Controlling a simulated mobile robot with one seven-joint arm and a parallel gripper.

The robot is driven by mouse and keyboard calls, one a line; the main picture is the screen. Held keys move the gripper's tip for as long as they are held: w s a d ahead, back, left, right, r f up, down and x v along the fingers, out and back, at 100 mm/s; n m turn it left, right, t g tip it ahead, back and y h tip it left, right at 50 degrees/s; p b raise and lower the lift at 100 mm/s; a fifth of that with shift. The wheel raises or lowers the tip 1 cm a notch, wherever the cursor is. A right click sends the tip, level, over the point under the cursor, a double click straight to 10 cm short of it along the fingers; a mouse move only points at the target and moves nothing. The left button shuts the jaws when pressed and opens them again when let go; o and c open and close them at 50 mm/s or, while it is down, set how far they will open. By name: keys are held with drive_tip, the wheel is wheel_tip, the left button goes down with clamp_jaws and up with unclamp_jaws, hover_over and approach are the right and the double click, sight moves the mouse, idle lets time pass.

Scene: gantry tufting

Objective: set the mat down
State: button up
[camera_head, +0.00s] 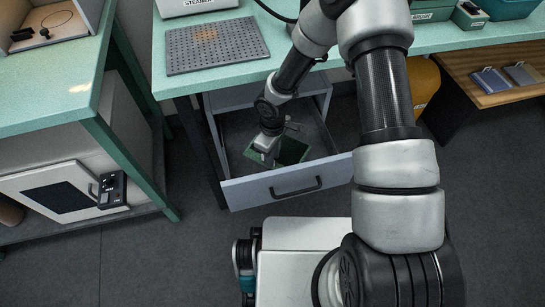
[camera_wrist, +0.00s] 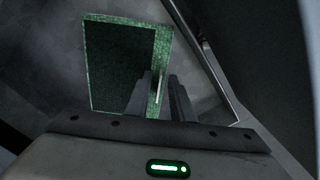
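The mat appears to be the flat rectangular green piece (camera_head: 293,150) in the open drawer, with a dark green middle and a lighter green border. In the wrist view the mat (camera_wrist: 117,60) lies below my fingers. My gripper (camera_head: 268,158) points down into the drawer over the mat's left part. In the wrist view my gripper (camera_wrist: 160,80) has its two fingers apart at the mat's right edge, with green showing between them. A thin pale strip (camera_wrist: 158,88) stands in this gap, and I see clear space beside it. Contact with the mat cannot be told.
The grey drawer (camera_head: 240,193) is pulled out under a teal bench (camera_head: 290,67), its walls close around my gripper. A grey perforated board (camera_head: 215,45) lies on the bench. A teal-framed table (camera_head: 50,95) stands left, a wooden shelf (camera_head: 490,95) right. Dark floor is clear at left front.

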drive_tip(key=d+r+m+t+h+p, duration=0.15)
drive_tip(key=d+r, duration=0.25)
drive_tip(key=r, duration=0.7)
drive_tip(key=d+r+m, duration=0.2)
drive_tip(key=d+r, duration=0.1)
drive_tip(key=r, duration=0.7)
drive_tip(key=d+r+m+t+h+p, duration=0.15)
drive_tip(key=d+r, duration=0.25)
drive_tip(key=r, duration=0.7)
drive_tip(key=s+d+r+m+t+y, duration=0.2)
drive_tip(key=s+r+m, duration=0.5)
drive_tip(key=s+r, duration=0.8)
drive_tip(key=shift+s+d+t+y, duration=0.3)
drive_tip(key=shift+s+d+y, duration=0.3)
drive_tip(key=shift+d, duration=0.4)
